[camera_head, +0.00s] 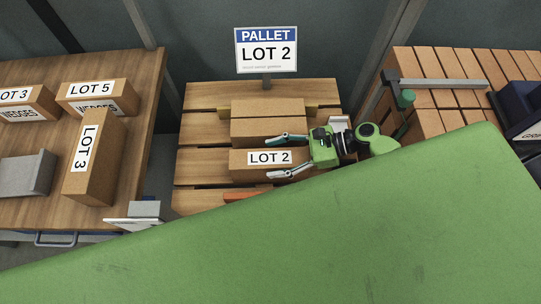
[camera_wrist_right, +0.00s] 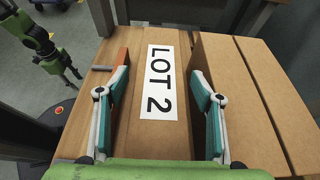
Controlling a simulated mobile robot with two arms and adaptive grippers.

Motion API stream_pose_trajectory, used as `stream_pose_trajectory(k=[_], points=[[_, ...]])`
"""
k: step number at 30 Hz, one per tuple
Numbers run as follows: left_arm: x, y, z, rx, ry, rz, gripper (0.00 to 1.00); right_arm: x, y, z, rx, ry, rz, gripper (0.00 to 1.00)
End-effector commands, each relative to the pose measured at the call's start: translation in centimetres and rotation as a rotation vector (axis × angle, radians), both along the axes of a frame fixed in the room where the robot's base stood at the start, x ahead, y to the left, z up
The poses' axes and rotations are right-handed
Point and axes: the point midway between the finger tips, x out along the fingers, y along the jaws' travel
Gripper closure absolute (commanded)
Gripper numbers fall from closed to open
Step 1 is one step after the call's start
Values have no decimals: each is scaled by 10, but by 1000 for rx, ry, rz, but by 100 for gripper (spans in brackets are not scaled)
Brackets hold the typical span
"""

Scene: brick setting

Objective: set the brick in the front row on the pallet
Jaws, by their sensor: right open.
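The brick, a brown block with a white LOT 2 label (camera_head: 268,158), lies in the front row on the slatted wooden pallet (camera_head: 200,110). It also shows in the right wrist view (camera_wrist_right: 150,130). My right gripper (camera_head: 277,156) comes in from the right and is open. In the wrist view its two fingers (camera_wrist_right: 160,85) stand apart on either side of the brick. Contact with its sides cannot be made out. A green arm at the upper left of the wrist view looks like my left arm; its gripper (camera_wrist_right: 62,62) is too small to read.
More brown blocks (camera_head: 268,108) lie directly behind the brick. An orange strip (camera_head: 245,195) runs along its front. A PALLET LOT 2 sign (camera_head: 266,50) stands behind. A table (camera_head: 140,75) with labelled blocks is at left. Stacked blocks (camera_head: 440,65) are at right.

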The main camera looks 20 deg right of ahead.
Motion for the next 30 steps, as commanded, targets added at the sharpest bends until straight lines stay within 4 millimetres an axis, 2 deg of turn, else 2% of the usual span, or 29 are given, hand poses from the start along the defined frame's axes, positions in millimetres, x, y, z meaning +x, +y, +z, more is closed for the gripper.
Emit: stream_pose_trajectory(k=[1, 6, 12, 30], points=[[0, 0, 7, 0, 0, 0, 60, -3, -9, 7, -3, 2, 1, 39], [0, 0, 16, 0, 0, 0, 60, -10, -34, 17, -2, 1, 0, 39], [0, 0, 21, 0, 0, 0, 60, -15, -50, 23, 0, 0, 0, 39], [0, 0, 20, 0, 0, 0, 60, -15, -51, 23, 1, -2, 2, 39]])
